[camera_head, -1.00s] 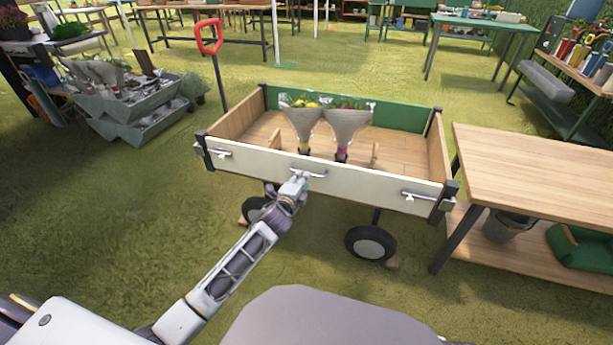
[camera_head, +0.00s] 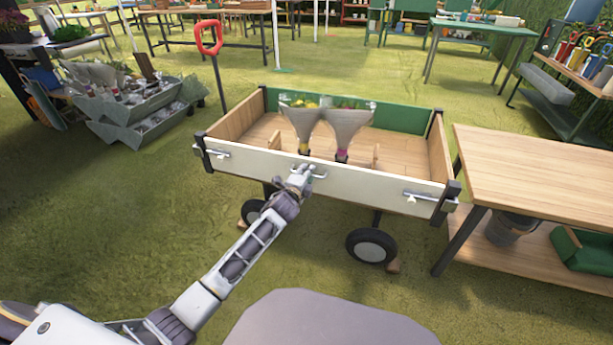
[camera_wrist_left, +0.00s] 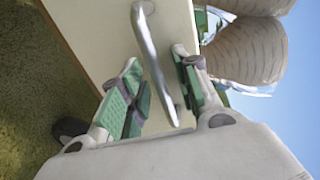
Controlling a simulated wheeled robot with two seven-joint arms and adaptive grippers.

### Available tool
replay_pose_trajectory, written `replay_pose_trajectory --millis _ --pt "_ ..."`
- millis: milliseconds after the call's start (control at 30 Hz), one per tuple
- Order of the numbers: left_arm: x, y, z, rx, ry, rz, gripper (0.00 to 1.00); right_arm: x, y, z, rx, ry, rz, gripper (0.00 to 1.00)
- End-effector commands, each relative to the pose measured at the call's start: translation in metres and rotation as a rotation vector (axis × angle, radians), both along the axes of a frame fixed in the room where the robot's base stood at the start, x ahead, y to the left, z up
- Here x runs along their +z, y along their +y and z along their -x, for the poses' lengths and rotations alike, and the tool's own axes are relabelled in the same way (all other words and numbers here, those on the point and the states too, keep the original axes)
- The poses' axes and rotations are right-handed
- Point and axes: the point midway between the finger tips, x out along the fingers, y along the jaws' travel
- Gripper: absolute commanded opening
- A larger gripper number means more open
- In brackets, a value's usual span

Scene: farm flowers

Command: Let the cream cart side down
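The cream cart side (camera_head: 360,184) stands upright along the near edge of the wooden cart in the head view. A metal handle (camera_head: 319,176) sits at its middle, with a metal latch near the left end (camera_head: 218,154) and another near the right end (camera_head: 423,196). My left gripper (camera_head: 300,172) is at the middle handle. In the left wrist view the green-padded fingers of the left gripper (camera_wrist_left: 157,65) are apart, with the handle bar (camera_wrist_left: 150,48) between them and the cream panel (camera_wrist_left: 98,35) behind. My right gripper is out of view.
Two wrapped bouquets (camera_head: 345,128) stand in the cart. A wooden table (camera_head: 540,175) stands close to the cart's right end. Grey tiered boxes (camera_head: 150,122) stand on the grass at left. The grass in front of the cart is clear.

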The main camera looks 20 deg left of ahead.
Motion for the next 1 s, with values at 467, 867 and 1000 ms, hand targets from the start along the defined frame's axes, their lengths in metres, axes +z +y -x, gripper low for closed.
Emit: replay_pose_trajectory --millis 467,867,1000 --pt "0.0001 -0.0001 0.0001 0.000 0.000 0.001 0.00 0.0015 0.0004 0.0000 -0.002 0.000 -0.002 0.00" --pt "-0.0006 0.0005 0.0004 0.000 -0.002 0.001 0.00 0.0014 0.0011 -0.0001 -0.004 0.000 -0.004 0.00" --pt "-0.0016 0.0025 0.0011 0.000 -0.012 0.002 0.00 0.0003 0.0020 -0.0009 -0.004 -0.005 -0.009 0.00"
